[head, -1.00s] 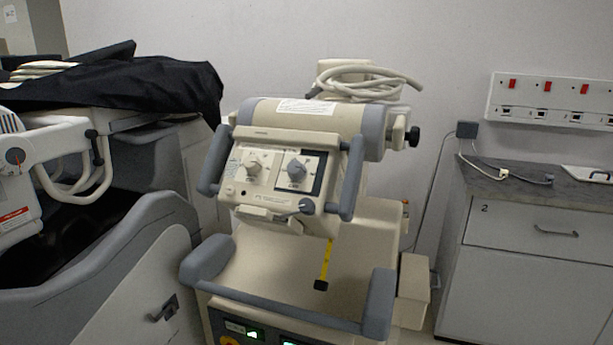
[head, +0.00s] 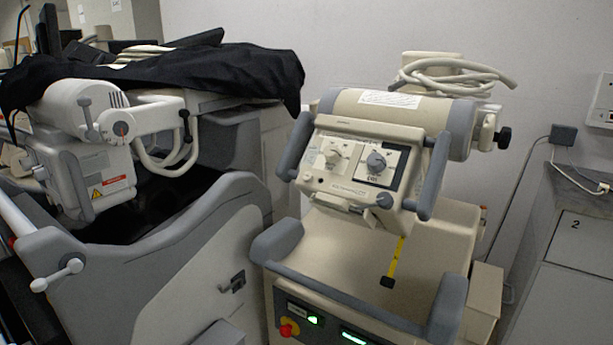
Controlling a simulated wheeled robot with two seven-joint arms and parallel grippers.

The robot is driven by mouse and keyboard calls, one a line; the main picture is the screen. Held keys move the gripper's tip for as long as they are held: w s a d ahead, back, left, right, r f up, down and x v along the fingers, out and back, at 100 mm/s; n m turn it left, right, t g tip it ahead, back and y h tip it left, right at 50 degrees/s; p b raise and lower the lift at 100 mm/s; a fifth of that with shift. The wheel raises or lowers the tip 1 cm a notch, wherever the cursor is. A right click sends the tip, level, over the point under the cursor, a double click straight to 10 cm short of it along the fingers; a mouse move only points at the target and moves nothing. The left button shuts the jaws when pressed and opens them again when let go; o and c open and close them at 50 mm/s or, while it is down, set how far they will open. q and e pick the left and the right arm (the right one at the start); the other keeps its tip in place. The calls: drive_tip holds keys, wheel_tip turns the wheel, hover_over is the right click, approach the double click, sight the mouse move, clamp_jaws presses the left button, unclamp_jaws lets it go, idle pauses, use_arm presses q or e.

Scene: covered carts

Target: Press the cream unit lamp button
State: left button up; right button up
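The cream unit (head: 345,250) stands right of centre in the head view, with grey bumper handles. Its tilted head carries a control panel (head: 358,165) with two knobs, a cream one (head: 334,152) and a grey one (head: 377,162). A small round button-like spot (head: 308,178) sits at the panel's lower left, and a dark grey knob (head: 385,200) at its lower right. I cannot tell which of these is the lamp button. Neither of my grippers is in view.
A grey and white cart (head: 170,265) under a black cover (head: 160,75) stands close on the left. A red button (head: 288,329) and green displays (head: 353,337) sit low on the cream unit's front. A cabinet (head: 570,265) stands at the right, and a cable hangs beside it.

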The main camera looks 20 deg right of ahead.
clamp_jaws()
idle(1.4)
